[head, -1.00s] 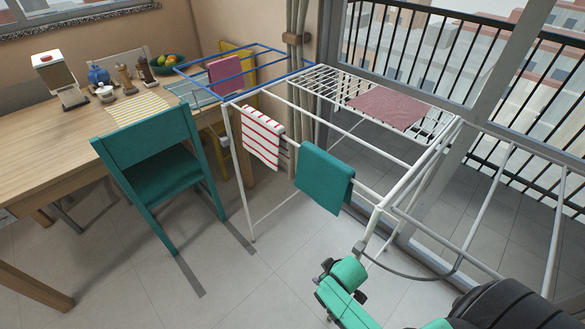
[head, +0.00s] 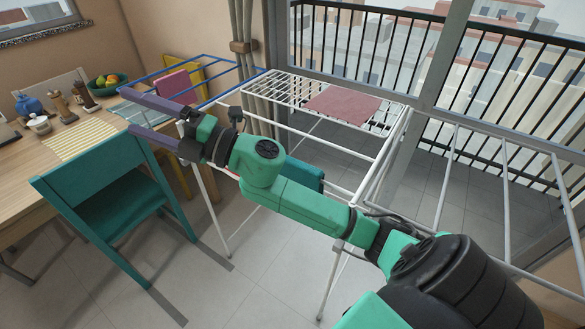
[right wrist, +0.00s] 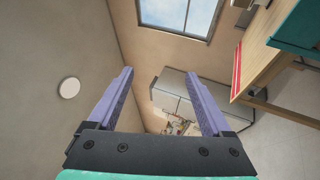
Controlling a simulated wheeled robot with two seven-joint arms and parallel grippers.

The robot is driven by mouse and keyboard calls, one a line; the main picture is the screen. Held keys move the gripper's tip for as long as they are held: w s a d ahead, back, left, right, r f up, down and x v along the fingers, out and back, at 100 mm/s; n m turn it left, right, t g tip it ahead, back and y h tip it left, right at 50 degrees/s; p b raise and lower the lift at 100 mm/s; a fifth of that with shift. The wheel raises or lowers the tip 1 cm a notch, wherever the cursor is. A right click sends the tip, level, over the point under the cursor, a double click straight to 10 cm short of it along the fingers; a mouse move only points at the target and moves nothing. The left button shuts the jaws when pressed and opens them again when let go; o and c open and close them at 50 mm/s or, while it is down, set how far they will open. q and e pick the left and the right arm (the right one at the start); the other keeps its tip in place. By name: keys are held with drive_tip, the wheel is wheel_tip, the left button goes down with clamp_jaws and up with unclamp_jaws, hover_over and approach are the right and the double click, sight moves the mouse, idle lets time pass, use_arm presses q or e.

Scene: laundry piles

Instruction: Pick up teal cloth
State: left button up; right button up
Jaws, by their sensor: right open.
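The teal cloth (head: 303,172) hangs over a bar of the white drying rack. Most of it is hidden behind my right arm in the head view, with only its upper part showing. My right gripper (head: 132,111) is open and empty, left of the cloth and above the teal chair's back. Its two spread fingers also show in the right wrist view (right wrist: 160,100), with nothing between them. A teal surface at the upper right of that view is cut off, and I cannot tell whether it is chair or cloth. My left gripper is not in view.
The teal chair (head: 100,185) and wooden table (head: 20,165) are at left. Floor (head: 235,290) in front is clear.

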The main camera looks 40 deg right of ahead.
drive_tip(key=s+a+n+g+y, duration=0.2)
drive_tip(key=a+n+g, duration=0.3)
drive_tip(key=n, duration=0.4)
drive_tip(key=n+g+h+b, duration=0.25)
drive_tip(key=g+h, duration=0.75)
drive_tip(key=h, duration=0.6)
approach(292, 171)
drive_tip(key=shift+w+d+f+n, duration=0.2)
drive_tip(key=shift+w+d+n, duration=0.2)
drive_tip(key=shift+d, duration=0.1)
drive_tip(key=f, duration=0.3)
drive_tip(key=w+f+p, duration=0.1)
drive_tip(key=f, duration=0.2)
drive_tip(key=f+p, duration=0.1)
drive_tip(key=f, duration=0.3)
drive_tip(key=shift+w+a+f, duration=0.1)
drive_tip(key=shift+w+a, duration=0.05)
drive_tip(key=shift+a, duration=0.15)
drive_tip(key=shift+w+f, duration=0.1)
drive_tip(key=shift+f, duration=0.35)
clamp_jaws()
